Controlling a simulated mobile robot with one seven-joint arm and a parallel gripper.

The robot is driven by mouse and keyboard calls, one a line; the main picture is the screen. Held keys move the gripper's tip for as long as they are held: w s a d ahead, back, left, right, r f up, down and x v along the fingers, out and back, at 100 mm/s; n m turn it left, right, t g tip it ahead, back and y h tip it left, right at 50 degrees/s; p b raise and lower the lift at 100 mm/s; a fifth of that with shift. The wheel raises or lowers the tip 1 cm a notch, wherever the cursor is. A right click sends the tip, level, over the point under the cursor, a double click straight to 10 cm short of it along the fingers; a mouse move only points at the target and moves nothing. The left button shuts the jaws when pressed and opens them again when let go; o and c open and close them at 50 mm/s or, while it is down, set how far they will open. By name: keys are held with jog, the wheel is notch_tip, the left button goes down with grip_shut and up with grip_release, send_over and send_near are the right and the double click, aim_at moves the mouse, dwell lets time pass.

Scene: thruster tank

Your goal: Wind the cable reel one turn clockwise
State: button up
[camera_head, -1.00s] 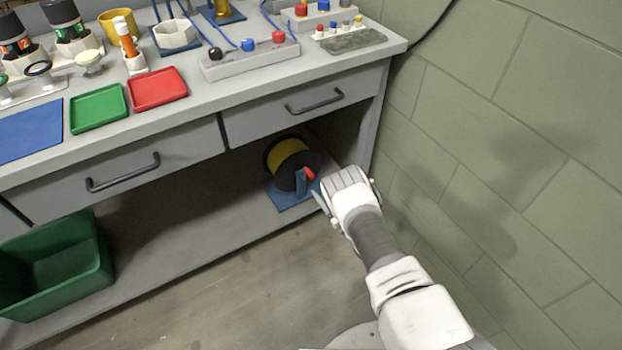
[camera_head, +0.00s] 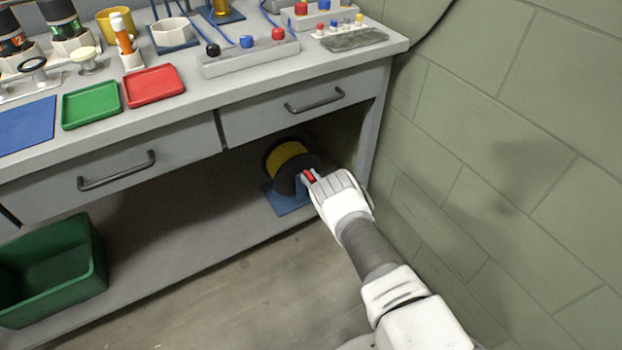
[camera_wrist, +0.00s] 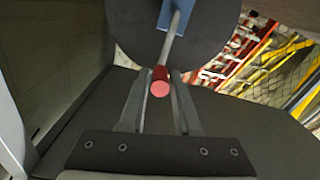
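The cable reel (camera_head: 287,158) sits on the lower shelf under the bench, with yellow cable and dark round flanges, on a blue base (camera_head: 287,199). Its crank has a red handle (camera_head: 309,175). In the wrist view the dark flange (camera_wrist: 140,35) fills the top, with a blue crank piece and a metal rod leading to the red handle (camera_wrist: 160,84). My gripper (camera_wrist: 158,100) has its two fingers on either side of the red handle, with gaps visible beside it. In the head view my gripper (camera_head: 313,184) is at the handle and partly hides the reel.
The bench drawer (camera_head: 300,105) is just above the reel, and a bench leg (camera_head: 372,125) stands to its right. The block wall (camera_head: 500,170) is close to the right of my arm. A green bin (camera_head: 55,265) is at the lower left.

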grip_shut()
dwell(1.1)
